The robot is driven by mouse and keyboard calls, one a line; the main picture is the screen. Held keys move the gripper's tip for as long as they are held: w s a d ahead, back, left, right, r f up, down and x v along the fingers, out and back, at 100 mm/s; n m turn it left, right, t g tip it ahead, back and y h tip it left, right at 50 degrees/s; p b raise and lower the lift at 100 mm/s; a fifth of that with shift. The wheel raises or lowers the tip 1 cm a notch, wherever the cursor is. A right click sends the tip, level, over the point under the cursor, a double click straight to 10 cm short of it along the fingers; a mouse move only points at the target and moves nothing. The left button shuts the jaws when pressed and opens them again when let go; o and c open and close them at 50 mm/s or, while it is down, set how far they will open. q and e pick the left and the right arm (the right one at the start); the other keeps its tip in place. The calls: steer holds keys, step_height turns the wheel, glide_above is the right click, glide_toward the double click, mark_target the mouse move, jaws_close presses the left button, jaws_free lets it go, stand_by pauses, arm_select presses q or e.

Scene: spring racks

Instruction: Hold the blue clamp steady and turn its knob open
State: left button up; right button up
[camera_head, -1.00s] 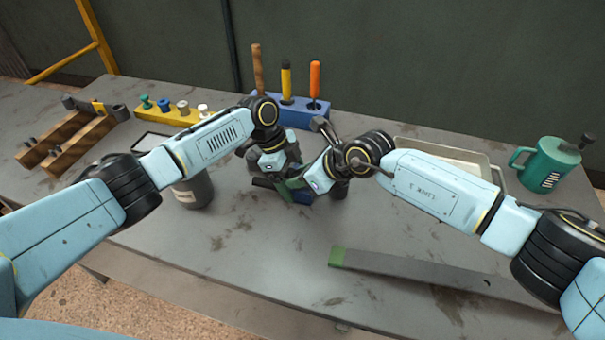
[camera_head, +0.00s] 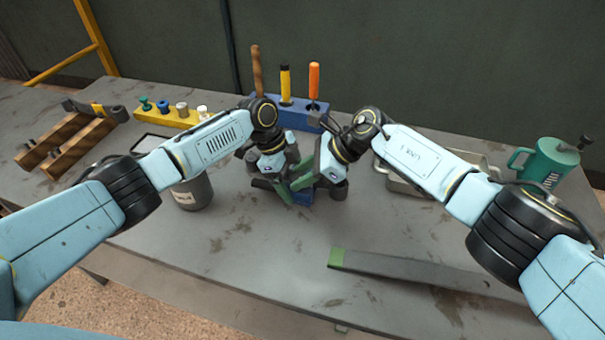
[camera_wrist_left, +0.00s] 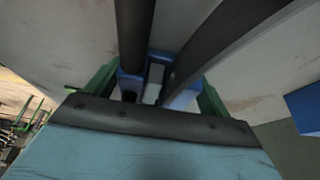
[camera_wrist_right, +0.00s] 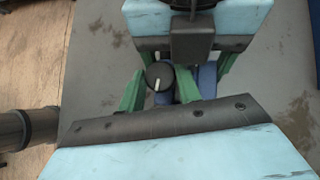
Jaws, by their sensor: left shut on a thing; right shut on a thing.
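The blue clamp (camera_head: 303,197) stands on the bench, mostly hidden behind my grippers in the head view. My left gripper (camera_head: 282,190) is shut on its body; the left wrist view shows the blue clamp (camera_wrist_left: 182,98) between the green fingers. My right gripper (camera_head: 306,181) comes in from the right, close beside the left one. In the right wrist view the clamp's round black knob (camera_wrist_right: 160,76), with a white mark, sits between the green fingers of my right gripper (camera_wrist_right: 158,90), which is shut on it. Blue parts of the clamp show just beyond the knob.
A blue rack (camera_head: 297,117) with upright tools stands behind the grippers. A dark jar (camera_head: 193,192) sits under my left forearm. A tray (camera_head: 405,187) and a green mug (camera_head: 546,160) are at the right. A grey bar with a green end (camera_head: 375,264) lies in front.

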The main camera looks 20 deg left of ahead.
steer(key=shift+d, duration=0.1)
stand_by(0.3)
steer(key=o, duration=1)
steer(key=shift+c, duration=0.2)
steer(key=v, duration=1.2)
steer(key=shift+w, duration=0.15)
steer(key=shift+o, duration=0.2)
